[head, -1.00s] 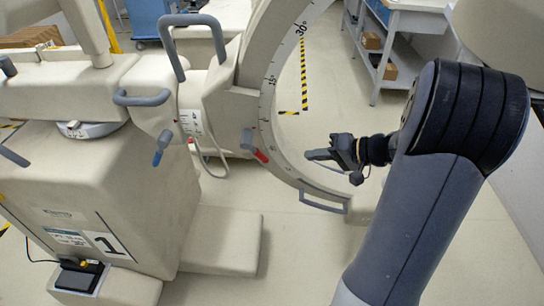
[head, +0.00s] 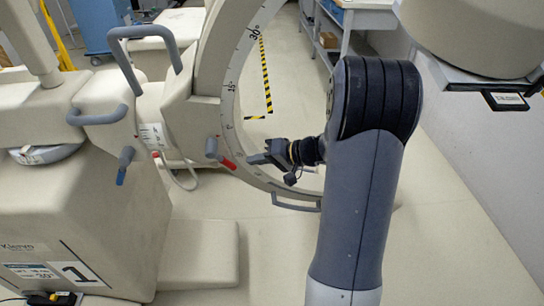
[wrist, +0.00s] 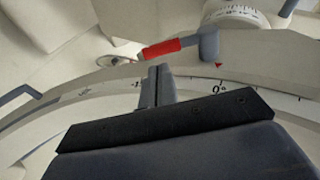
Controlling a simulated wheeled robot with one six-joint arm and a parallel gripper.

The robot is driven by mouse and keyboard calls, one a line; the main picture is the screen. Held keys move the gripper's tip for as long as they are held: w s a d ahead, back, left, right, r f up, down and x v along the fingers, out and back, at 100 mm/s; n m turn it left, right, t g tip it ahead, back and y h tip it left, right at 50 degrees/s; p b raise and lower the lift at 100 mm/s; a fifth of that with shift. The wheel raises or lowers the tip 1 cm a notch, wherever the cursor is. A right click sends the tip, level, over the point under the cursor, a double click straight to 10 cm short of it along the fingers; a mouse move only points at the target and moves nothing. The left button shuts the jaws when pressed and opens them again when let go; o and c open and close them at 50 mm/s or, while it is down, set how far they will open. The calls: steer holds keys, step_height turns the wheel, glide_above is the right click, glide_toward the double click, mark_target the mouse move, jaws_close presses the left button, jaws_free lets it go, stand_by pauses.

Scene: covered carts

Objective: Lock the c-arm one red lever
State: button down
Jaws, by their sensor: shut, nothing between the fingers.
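The C-arm marked 1 has a red-tipped lever (head: 228,162) on a grey pivot, beside the scaled C-shaped arc (head: 229,100). The lever slants down to the right in the head view. My gripper (head: 251,160) is shut and empty, just right of the lever's red end, with a small gap in the picture. In the wrist view the red lever (wrist: 162,49) lies beyond my shut fingertips (wrist: 158,68), its pivot to the right. The fingers overlap the arc's scale near the 0 mark there. I cannot tell whether they touch anything.
A blue-tipped lever (head: 125,166) hangs on the body's left part, and a grey loop handle (head: 145,58) rises above. A lower handle (head: 296,203) sits on the arc. A white shelf cart (head: 346,35) stands behind. The floor at right is clear.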

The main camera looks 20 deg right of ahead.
mark_target(233, 168)
steer(key=x, duration=0.5)
steer(key=shift+w+a+f, duration=0.15)
steer(key=shift+w+a, duration=0.05)
steer(key=shift+a, duration=0.05)
steer(key=shift+f+b, duration=0.3)
steer(key=shift+b, duration=0.45)
steer(key=shift+w+a+y+b, duration=0.1)
steer(key=shift+y+b, duration=0.25)
steer(key=shift+y, duration=0.05)
steer(key=f+b, duration=0.1)
steer(key=b, duration=0.1)
steer(key=y+b, duration=0.1)
steer(key=b, duration=0.2)
steer(key=shift+w+a+f+y+b, duration=0.25)
steer(key=shift+a+f+y+b, duration=0.05)
steer(key=shift+a+f, duration=0.1)
steer(key=w+a+f+y+b, duration=0.1)
steer(key=a+y+b, duration=0.4)
steer(key=b, duration=1)
steer(key=shift+w+a+f+t+y, duration=0.25)
steer(key=shift+w+a+t+y, duration=0.25)
steer(key=shift+w, duration=0.4)
steer(key=shift+a, duration=0.2)
